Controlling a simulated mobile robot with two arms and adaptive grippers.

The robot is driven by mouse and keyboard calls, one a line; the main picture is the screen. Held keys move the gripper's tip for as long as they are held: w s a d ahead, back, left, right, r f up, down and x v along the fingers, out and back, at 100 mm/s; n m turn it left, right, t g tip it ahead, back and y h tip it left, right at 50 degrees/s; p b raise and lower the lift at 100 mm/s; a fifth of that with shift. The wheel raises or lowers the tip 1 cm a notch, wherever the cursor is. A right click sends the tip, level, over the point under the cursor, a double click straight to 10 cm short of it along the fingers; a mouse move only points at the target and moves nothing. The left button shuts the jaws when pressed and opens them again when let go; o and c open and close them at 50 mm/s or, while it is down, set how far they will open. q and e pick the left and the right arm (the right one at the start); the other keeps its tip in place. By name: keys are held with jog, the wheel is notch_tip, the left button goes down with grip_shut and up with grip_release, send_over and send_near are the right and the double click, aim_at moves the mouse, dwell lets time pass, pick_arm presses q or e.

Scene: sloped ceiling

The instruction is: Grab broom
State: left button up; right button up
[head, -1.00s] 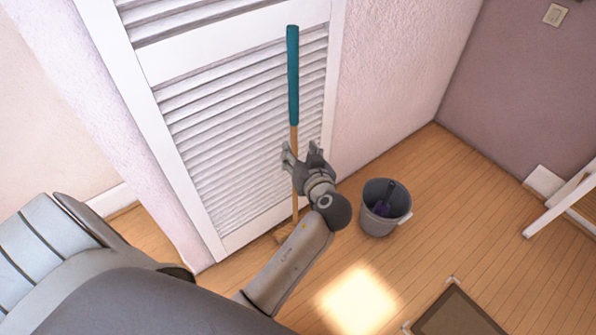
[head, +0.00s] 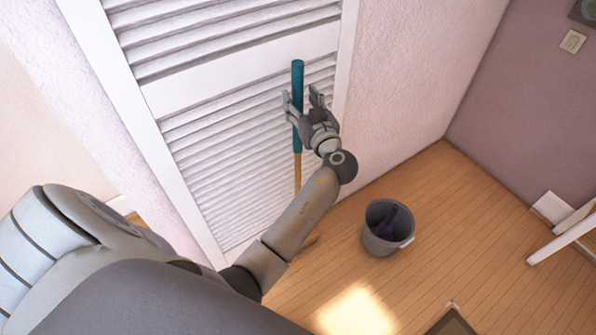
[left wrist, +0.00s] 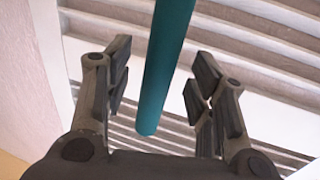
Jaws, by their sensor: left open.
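The broom (head: 298,75) stands upright against the white louvered door, with a teal upper handle and a wooden lower shaft. Its lower end is hidden behind my arm in the head view. My left gripper (head: 304,100) is open at the teal part of the handle, with a finger on either side of it in the picture. In the left wrist view, the teal handle (left wrist: 165,65) runs between the two open fingers (left wrist: 158,85), with a gap on each side. My right gripper is not in view.
The louvered door (head: 225,150) is close behind the broom. A grey bucket (head: 380,243) with a dark purple item inside stands on the wooden floor to the right. A white wooden frame (head: 562,240) is at the far right. Open floor lies around the bucket.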

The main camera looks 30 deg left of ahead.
pick_arm(q)
jog(key=shift+x, duration=1.45)
grip_shut()
